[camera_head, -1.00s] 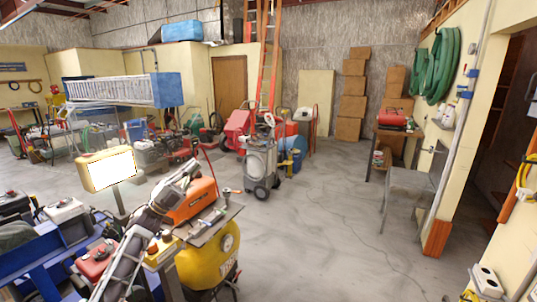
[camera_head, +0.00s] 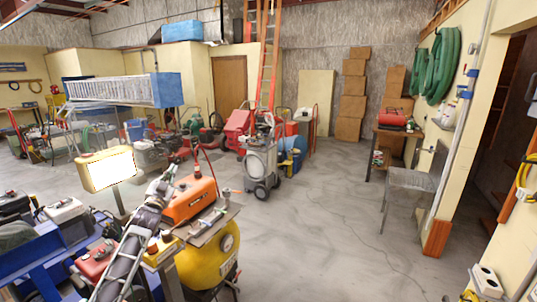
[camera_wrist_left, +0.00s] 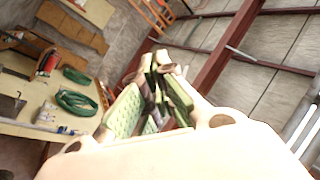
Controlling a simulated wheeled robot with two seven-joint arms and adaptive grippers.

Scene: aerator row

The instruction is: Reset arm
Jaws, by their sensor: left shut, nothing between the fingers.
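My left arm rises from the bottom left of the head view, and its gripper (camera_head: 168,174) is raised in front of the orange machine. The wrist view shows the same gripper (camera_wrist_left: 160,58) with its two fingers drawn together and nothing held between them. The finger pads are pale green and dotted. The gripper points up toward the wall and ceiling beams. It looks clear of the things around it, though its distance from the orange machine is hard to tell. My right gripper is in neither view.
An orange machine (camera_head: 190,200) and a yellow tank (camera_head: 210,262) stand close by the left arm. A lit yellow lamp (camera_head: 107,168) is left of it. A grey wheeled machine (camera_head: 260,165) stands beyond.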

